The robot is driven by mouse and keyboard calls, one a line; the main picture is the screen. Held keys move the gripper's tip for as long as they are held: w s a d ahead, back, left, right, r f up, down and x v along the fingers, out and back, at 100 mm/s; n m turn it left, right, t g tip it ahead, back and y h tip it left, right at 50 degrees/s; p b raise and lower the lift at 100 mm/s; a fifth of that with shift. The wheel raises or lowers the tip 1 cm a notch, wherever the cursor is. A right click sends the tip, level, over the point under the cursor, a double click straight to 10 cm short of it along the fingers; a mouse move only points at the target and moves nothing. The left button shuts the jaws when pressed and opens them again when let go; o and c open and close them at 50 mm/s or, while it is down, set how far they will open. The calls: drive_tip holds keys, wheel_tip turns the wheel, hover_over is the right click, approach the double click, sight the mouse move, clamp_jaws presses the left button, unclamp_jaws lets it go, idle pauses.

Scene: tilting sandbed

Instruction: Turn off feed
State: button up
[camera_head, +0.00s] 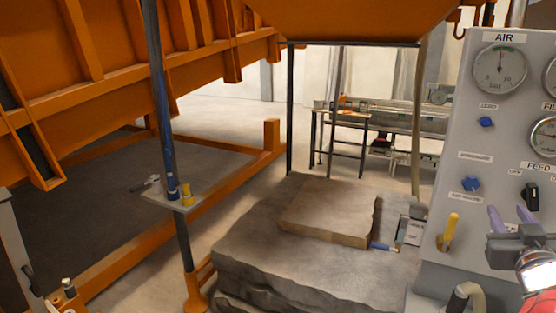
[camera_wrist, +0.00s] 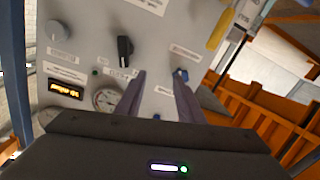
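A grey control panel (camera_head: 470,150) fills the right of the head view. A black rotary switch (camera_head: 530,196) sits on it under the "FEED" label (camera_head: 540,168), its handle roughly upright in the picture. What appears to be the same black switch shows in the wrist view (camera_wrist: 124,48), left of my fingertips. My gripper (camera_head: 508,210) has two purple fingers spread apart with nothing between them. In the wrist view my gripper (camera_wrist: 160,76) points at the panel, its fingertips beside the switch and not around it. I cannot tell how close they are to the panel.
Blue knobs (camera_head: 486,122) (camera_head: 471,184) and a yellow lever (camera_head: 449,232) are on the panel left of my gripper. Gauges (camera_head: 500,68) are above. In the wrist view a blue knob (camera_wrist: 181,75) is just by the right fingertip, and a lit display (camera_wrist: 66,88) is at left.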

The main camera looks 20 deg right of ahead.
approach(534, 199)
drive_tip(key=v, duration=0.4)
drive_tip(key=shift+a+f+n+h, duration=0.15)
drive_tip(key=shift+a+n+h, duration=0.15)
drive_tip(key=x, duration=1.3)
drive_tip(key=shift+w+d+f, duration=0.15)
drive_tip(key=shift+w+d, duration=0.05)
drive_tip(key=shift+d, duration=0.15)
drive_tip(key=shift+c, duration=0.3)
clamp_jaws()
